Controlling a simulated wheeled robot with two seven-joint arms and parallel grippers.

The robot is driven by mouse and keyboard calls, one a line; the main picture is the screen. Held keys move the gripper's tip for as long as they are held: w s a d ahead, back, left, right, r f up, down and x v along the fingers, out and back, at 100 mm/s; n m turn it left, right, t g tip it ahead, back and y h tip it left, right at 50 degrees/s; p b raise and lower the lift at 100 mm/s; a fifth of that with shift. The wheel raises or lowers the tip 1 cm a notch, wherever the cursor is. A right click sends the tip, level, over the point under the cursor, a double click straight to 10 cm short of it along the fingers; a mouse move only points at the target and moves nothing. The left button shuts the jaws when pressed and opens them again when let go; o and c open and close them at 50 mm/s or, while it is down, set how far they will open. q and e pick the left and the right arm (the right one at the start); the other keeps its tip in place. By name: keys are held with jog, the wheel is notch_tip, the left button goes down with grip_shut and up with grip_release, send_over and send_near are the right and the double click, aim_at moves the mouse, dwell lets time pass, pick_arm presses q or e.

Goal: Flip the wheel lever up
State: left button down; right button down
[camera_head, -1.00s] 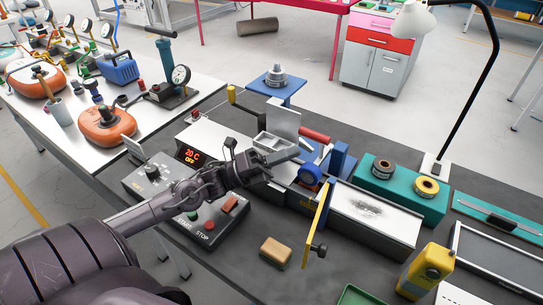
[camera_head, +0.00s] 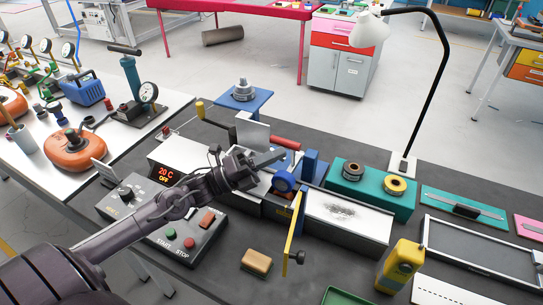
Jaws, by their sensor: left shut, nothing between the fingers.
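A machine with a blue wheel (camera_head: 284,182) stands on the dark bench. A red cylindrical handle (camera_head: 286,143) sticks out above and behind the wheel. I cannot clearly tell which part is the wheel lever; a thin piece beside the wheel is partly hidden. My left gripper (camera_head: 276,156) comes in from the left over the machine. It is shut and empty, its fingertips pointing right, just above the wheel and below the red handle in the picture. I cannot tell whether it touches either. My right gripper is not in view.
A yellow upright plate (camera_head: 293,228) stands in front of the wheel. A control box (camera_head: 165,215) with buttons lies under my left arm. A teal block (camera_head: 372,190) with two rollers and a lamp (camera_head: 402,165) are to the right. A sponge-like block (camera_head: 257,261) lies in front.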

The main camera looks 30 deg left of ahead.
aim_at(279, 140)
pick_arm(q)
jog(key=w+r+n+y+p, duration=0.1)
jog(key=r, duration=0.1)
jog(key=w+r+n+p, duration=0.1)
jog(key=w+r+p, duration=0.1)
jog(key=shift+a+y, duration=0.1)
jog(key=shift+y, duration=0.3)
jog(key=w+r+n+g+y+p, duration=0.1)
jog(key=w+r+n+g+y, duration=0.1)
jog(key=w, duration=0.5)
jog(key=w+r+n+g+y+p, duration=0.1)
jog(key=w+n+g+y+p, duration=0.1)
jog(key=w, duration=0.5)
jog(key=a+n+g, duration=0.1)
jog(key=n, duration=0.1)
jog(key=shift+r+n, duration=0.35)
jog(key=shift+n, duration=0.05)
jog(key=shift+w, duration=0.1)
jog(key=shift+r+p, duration=0.15)
jog(key=shift+p, duration=0.2)
